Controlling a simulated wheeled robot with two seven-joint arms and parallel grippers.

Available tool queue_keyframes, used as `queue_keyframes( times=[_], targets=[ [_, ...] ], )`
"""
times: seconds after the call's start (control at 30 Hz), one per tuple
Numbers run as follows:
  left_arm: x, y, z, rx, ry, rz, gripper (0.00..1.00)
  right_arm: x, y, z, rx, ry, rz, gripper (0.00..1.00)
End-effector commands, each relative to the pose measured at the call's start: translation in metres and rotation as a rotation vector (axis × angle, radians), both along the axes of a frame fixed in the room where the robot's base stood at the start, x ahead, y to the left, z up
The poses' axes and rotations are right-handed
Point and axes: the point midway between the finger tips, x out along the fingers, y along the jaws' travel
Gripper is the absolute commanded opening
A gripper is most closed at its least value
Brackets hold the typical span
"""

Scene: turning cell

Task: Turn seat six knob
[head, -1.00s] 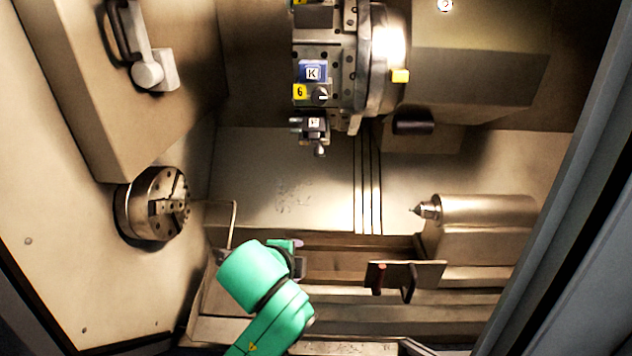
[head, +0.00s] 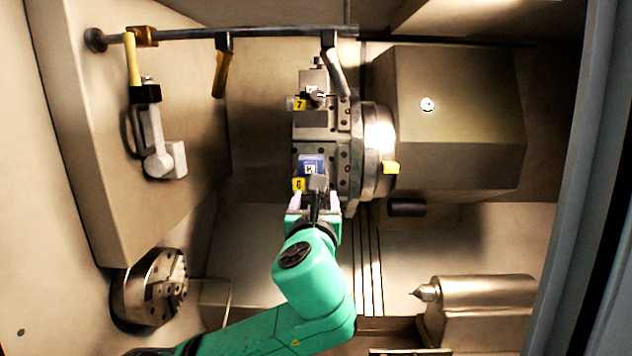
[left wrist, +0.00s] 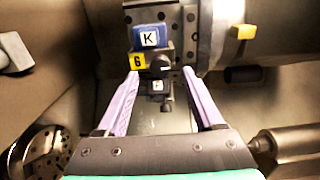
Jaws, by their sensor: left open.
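The seat six knob (left wrist: 160,65) is a dark round knob with a pale mark, just right of the yellow "6" tag (left wrist: 138,62) in the left wrist view. A blue block marked K (left wrist: 149,38) is above it, and a small dark holder marked F (left wrist: 157,87) is below. In the head view the yellow tag (head: 299,184) shows beside my left gripper (head: 316,198), which partly hides the knob area. My left gripper is open, its lilac fingers (left wrist: 160,76) on either side of the knob's line in the picture. I cannot tell any contact. My right gripper is not in view.
A chuck (head: 150,288) is at lower left and a tailstock (head: 480,305) at lower right. Another seat, tagged 7 (head: 299,104), is higher up.

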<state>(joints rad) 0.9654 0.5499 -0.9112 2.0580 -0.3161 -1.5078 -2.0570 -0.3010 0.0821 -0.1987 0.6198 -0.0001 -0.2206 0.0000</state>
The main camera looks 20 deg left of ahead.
Motion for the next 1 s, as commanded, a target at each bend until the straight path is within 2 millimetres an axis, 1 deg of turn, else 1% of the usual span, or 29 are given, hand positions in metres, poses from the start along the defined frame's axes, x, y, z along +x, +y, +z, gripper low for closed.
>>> queue_keyframes(
  times=[0.03, 0.1, 0.2, 0.3, 0.47, 0.5, 0.53, 0.57, 0.6, 0.67, 1.0],
  targets=[
    [0.011, 0.004, 0.004, 0.001, 0.003, 0.004, 0.69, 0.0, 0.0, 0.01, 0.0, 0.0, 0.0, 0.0],
    [0.023, 0.006, 0.004, 0.0, 0.002, 0.002, 0.69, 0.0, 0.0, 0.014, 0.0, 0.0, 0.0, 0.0],
    [0.034, 0.009, 0.002, 0.0, 0.001, 0.001, 0.69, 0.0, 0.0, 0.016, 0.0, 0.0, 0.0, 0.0],
    [0.037, 0.009, 0.0, -0.001, 0.0, -0.002, 0.69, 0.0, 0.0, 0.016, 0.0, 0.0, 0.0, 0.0],
    [0.037, 0.009, -0.001, -0.002, 0.0, -0.002, 0.69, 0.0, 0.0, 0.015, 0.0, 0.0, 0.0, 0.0],
    [0.037, 0.009, -0.001, -0.002, 0.0, -0.002, 0.61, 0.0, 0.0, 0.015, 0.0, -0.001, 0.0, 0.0],
    [0.037, 0.009, -0.001, -0.002, 0.0, -0.002, 0.5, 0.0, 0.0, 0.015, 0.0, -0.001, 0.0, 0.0],
    [0.037, 0.009, -0.001, -0.002, 0.0, -0.002, 0.38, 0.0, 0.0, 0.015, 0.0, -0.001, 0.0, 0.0],
    [0.037, 0.009, -0.001, -0.002, 0.0, -0.002, 0.23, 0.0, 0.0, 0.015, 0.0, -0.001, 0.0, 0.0],
    [0.037, 0.009, -0.001, -0.002, 0.0, -0.002, 0.0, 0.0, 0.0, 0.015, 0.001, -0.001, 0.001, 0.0],
    [0.037, 0.009, -0.001, -0.027, -0.006, -0.002, 0.0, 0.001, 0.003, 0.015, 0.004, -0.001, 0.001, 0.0]
  ],
)
